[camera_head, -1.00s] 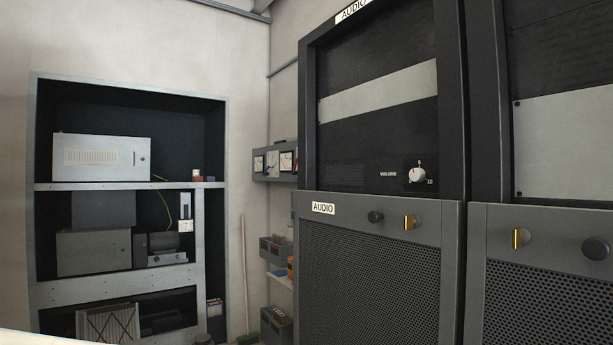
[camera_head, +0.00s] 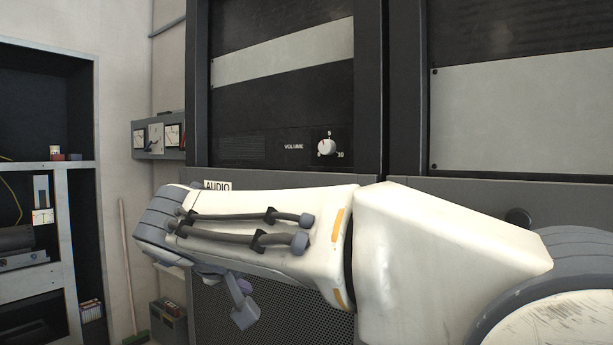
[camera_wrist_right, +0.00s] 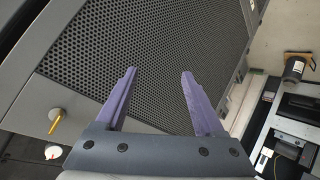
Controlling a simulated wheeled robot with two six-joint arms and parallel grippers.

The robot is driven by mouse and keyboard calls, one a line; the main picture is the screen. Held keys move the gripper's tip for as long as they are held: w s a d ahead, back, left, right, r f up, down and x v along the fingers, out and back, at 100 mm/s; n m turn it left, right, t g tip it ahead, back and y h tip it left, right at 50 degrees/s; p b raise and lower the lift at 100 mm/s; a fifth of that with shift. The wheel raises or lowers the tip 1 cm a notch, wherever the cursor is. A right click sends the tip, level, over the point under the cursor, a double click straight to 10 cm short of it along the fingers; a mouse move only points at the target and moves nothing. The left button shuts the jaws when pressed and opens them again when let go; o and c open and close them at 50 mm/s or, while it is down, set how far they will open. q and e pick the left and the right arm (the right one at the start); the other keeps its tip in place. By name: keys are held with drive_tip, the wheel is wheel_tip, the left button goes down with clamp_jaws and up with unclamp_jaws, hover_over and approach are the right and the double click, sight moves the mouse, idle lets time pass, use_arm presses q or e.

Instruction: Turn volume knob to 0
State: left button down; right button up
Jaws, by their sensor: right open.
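The white volume knob (camera_head: 327,147) sits on the black upper panel of the audio rack, beside the label "VOLUME" and scale marks that include 5 and 10. A small red mark shows on its upper left side. In the right wrist view the knob (camera_wrist_right: 53,152) shows small at the lower left. My right gripper (camera_head: 243,305) hangs below my arm in front of the perforated lower panel, lower than the knob and to its left. In the right wrist view its purple fingers (camera_wrist_right: 158,72) are apart with nothing between them. My left gripper is not in view.
The perforated lower door (camera_wrist_right: 140,50) of the audio rack is close to my right gripper. A brass handle (camera_wrist_right: 56,121) sticks out from it. A second rack (camera_head: 520,115) stands at right, and shelving (camera_head: 65,163) with equipment at left.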

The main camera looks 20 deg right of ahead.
drive_tip(key=w+d+r+m+t+h, duration=0.25)
drive_tip(key=r+m+h, duration=0.2)
drive_tip(key=r, duration=0.85)
drive_tip(key=m+h, duration=0.3)
drive_tip(key=m, duration=0.3)
approach(324, 146)
drive_tip(key=p+x, duration=0.3)
drive_tip(key=x, duration=0.4)
drive_tip(key=shift+d+r, duration=0.15)
drive_tip(key=shift+r, duration=0.05)
drive_tip(key=shift+w+d+f, duration=0.15)
drive_tip(key=shift+w+d, duration=0.3)
drive_tip(key=shift+w, duration=0.05)
clamp_jaws()
